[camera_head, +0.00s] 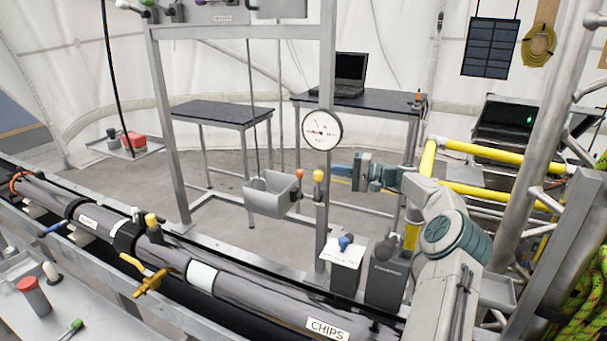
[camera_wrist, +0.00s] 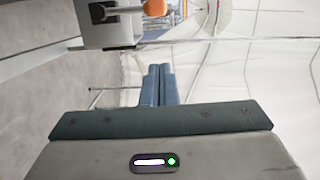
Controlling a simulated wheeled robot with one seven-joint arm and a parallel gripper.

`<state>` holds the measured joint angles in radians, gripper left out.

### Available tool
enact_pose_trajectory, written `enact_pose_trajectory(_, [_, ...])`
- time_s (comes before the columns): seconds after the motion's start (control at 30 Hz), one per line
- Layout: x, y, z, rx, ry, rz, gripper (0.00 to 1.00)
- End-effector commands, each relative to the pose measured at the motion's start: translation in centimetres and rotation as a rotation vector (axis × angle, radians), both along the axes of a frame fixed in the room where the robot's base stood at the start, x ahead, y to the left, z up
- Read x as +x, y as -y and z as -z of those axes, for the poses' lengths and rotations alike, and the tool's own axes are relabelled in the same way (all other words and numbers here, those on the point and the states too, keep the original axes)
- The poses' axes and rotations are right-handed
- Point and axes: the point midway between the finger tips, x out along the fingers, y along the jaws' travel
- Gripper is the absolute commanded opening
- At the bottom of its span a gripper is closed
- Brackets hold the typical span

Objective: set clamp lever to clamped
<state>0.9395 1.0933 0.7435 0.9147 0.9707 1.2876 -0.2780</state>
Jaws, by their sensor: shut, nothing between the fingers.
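Nothing in view is marked as the clamp lever, so I cannot tell for certain which one it is. A lever with an orange knob (camera_head: 299,173) stands upright by a grey metal bin. A lever with a yellow knob (camera_head: 319,175) stands just right of it, by the post. My gripper (camera_head: 337,170) points left toward these knobs from the right, apart from them. Its blue-grey fingers are together and empty, also in the wrist view (camera_wrist: 158,68). An orange knob (camera_wrist: 154,7) shows at the top of the wrist view, beyond the fingertips and beside a grey block.
A metal post with a round gauge (camera_head: 321,130) rises near my gripper. The grey bin (camera_head: 270,205) hangs left. A box with a blue knob (camera_head: 345,248) stands below. A long grey tube (camera_head: 255,290) with an orange valve handle (camera_head: 148,278) crosses the front. Yellow rails (camera_head: 490,152) are right.

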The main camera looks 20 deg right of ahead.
Motion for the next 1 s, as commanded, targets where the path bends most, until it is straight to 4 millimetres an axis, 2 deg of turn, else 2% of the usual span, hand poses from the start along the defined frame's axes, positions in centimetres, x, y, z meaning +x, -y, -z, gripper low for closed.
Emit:
enact_pose_trajectory(0.1, [-0.4,1.1,0.0,0.0,-0.001,0.015,0.0])
enact_pose_trajectory(0.27, [0.0,0.5,-0.1,0.001,-0.001,0.014,0.0])
enact_pose_trajectory(0.77, [6.1,-7.7,-0.3,0.002,-0.001,0.008,0.0])
enact_pose_trajectory(0.8, [5.5,-7.2,-0.2,0.002,-0.002,0.012,0.0])
enact_pose_trajectory(1.0, [3.8,-7.7,-0.1,0.001,-0.003,0.012,0.0])
